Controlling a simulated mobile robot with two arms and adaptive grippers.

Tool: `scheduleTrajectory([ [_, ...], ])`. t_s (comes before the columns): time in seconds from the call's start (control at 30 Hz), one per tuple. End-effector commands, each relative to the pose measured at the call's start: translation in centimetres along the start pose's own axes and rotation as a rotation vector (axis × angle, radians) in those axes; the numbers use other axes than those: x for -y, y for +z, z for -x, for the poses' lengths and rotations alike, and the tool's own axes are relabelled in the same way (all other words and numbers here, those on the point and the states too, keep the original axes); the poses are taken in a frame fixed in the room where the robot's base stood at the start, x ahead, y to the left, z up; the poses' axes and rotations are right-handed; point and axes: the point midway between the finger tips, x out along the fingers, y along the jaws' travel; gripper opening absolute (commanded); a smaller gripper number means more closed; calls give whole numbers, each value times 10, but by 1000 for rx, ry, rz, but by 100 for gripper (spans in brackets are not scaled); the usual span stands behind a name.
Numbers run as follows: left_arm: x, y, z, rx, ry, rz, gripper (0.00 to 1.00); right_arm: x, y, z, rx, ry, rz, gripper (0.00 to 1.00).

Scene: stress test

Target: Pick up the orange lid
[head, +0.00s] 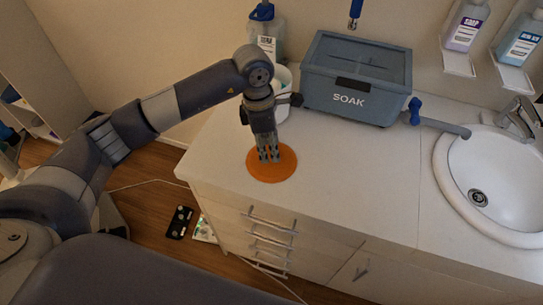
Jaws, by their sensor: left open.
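The orange lid (285,168) is a flat round disc on the white counter, near its front left part. My left gripper (268,159) points down over the lid, with its fingertips in front of the lid's upper middle. The gripper is open and holds nothing that I can see. I cannot tell whether the fingertips touch the lid. Part of the lid is hidden behind the fingers. My right gripper is not in view.
A blue-grey box marked SOAK (348,99) stands behind the lid. A white container (283,80) and a blue-capped bottle (266,32) stand near the arm. A sink (455,190) is at the right. The counter (370,175) is clear between lid and sink.

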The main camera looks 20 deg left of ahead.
Motion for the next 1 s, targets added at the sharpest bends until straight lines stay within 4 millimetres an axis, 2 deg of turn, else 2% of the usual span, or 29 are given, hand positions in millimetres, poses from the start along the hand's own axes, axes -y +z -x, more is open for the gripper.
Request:
scheduleTrajectory([
  [0.03,2,3,-5,-1,-5,1,40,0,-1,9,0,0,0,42],
  [0.2,0,1,-24,0,-1,1,40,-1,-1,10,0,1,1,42],
  [0.43,0,2,-27,2,0,0,40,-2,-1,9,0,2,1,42],
  [0.47,0,2,-27,2,0,0,38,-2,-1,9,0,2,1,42],
  [0.63,0,2,-26,2,0,0,0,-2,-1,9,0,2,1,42],
  [1.0,0,2,-26,2,0,0,0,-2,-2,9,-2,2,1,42],
])
